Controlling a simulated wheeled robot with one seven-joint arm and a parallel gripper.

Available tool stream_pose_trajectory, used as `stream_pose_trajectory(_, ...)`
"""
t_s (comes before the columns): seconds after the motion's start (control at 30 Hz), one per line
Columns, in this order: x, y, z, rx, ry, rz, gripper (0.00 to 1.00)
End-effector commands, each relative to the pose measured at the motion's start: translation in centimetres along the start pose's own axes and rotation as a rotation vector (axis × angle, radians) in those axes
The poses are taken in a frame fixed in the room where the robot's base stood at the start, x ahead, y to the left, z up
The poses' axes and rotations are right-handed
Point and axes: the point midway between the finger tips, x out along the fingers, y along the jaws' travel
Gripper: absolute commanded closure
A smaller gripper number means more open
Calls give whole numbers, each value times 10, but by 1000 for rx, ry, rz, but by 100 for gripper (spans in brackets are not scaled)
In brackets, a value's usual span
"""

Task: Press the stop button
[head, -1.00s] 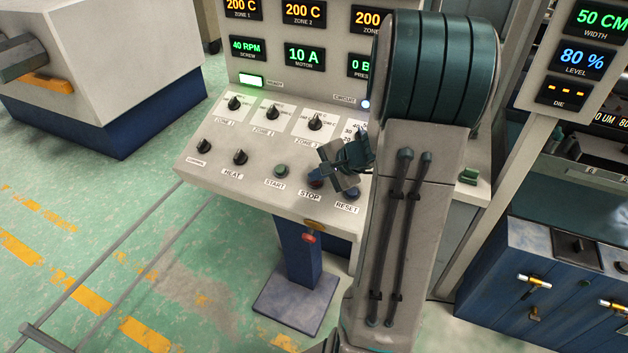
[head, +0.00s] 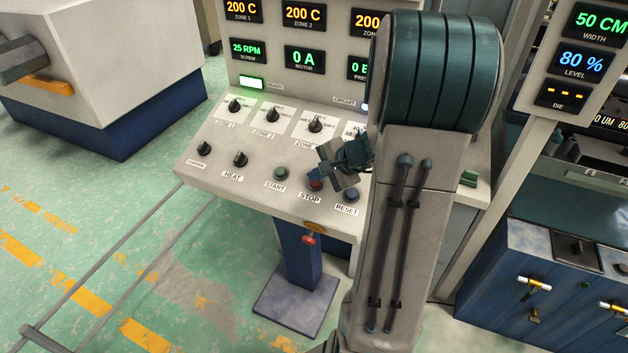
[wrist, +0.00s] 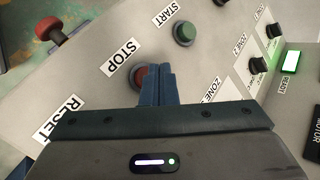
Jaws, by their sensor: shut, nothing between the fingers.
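The red stop button (head: 315,185) sits on the sloped front of the console above the STOP label (head: 310,197). My gripper (head: 336,172) is right at it and partly covers it in the head view. In the wrist view my shut fingers (wrist: 166,72) hold nothing, and their tips overlap the right side of the stop button (wrist: 141,76). I cannot tell whether the tips touch it. The screw display (head: 248,49) reads 25 RPM and the motor display (head: 304,58) reads 0 A.
The green start button (head: 281,173) is left of stop and the blue reset button (head: 351,195) right of it. A red knob (head: 309,239) sticks out below the console edge. Black dials (head: 240,159) line the panel. My arm hides the console's right part.

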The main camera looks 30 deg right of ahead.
Motion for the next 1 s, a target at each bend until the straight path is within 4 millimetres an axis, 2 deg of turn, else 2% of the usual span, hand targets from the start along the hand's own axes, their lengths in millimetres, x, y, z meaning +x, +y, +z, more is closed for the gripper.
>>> stream_pose_trajectory(0.43,-4,-3,3,0,0,0,100)
stream_pose_trajectory(0.83,-31,-23,22,-1,-1,0,100)
stream_pose_trajectory(1.0,-37,-27,27,0,-1,0,100)
